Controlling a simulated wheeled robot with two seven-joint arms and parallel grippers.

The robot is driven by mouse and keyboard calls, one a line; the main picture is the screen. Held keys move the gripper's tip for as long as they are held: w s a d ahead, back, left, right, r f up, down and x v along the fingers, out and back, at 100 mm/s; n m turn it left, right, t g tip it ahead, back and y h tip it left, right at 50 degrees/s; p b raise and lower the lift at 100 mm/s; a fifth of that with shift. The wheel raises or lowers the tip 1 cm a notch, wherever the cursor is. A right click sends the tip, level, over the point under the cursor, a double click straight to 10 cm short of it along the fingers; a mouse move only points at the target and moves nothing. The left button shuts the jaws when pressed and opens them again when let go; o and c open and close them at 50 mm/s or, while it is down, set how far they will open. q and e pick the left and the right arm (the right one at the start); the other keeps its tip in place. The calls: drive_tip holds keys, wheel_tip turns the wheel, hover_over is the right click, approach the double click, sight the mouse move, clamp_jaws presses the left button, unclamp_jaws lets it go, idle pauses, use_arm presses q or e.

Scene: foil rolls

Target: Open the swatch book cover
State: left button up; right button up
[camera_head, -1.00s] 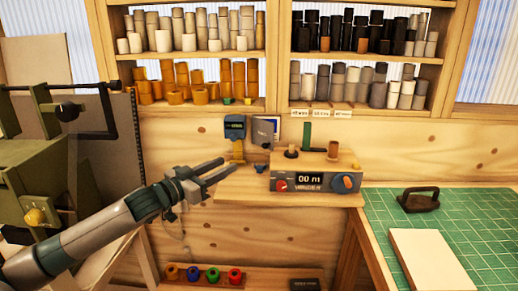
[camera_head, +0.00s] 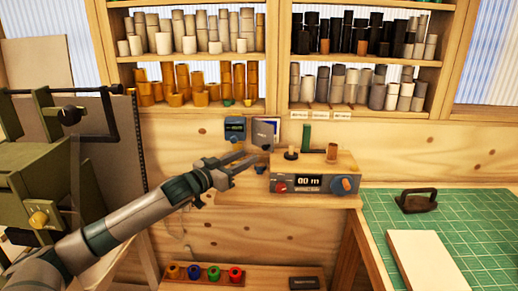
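The swatch book (camera_head: 266,132) stands upright at the back of the small wooden shelf, against the wall. Its dark grey cover faces me, and a lighter, bluish edge shows behind it at the upper right. My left gripper (camera_head: 250,159) reaches in from the lower left, just below and left of the swatch book. Its two fingers are apart with nothing visible between them. I cannot tell whether a fingertip touches the cover. My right gripper is not in view.
A blue-grey handheld device (camera_head: 235,128) stands left of the book. A meter box (camera_head: 313,184) sits on the shelf (camera_head: 240,196) to the right. Shelves of foil rolls (camera_head: 200,85) hang above. A green machine (camera_head: 35,190) is at left, a cutting mat (camera_head: 480,220) at right.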

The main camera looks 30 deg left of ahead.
sight(263, 148)
use_arm(q)
drive_tip(key=w, duration=0.2)
drive_tip(key=w+p, duration=0.2)
drive_tip(key=w, duration=0.1)
drive_tip(key=shift+w+d+r, duration=0.15)
drive_tip(key=shift+w+d, duration=0.15)
drive_tip(key=shift+d, duration=0.1)
drive_tip(key=shift+w+d, duration=0.15)
drive_tip(key=shift+w, duration=0.7)
clamp_jaws()
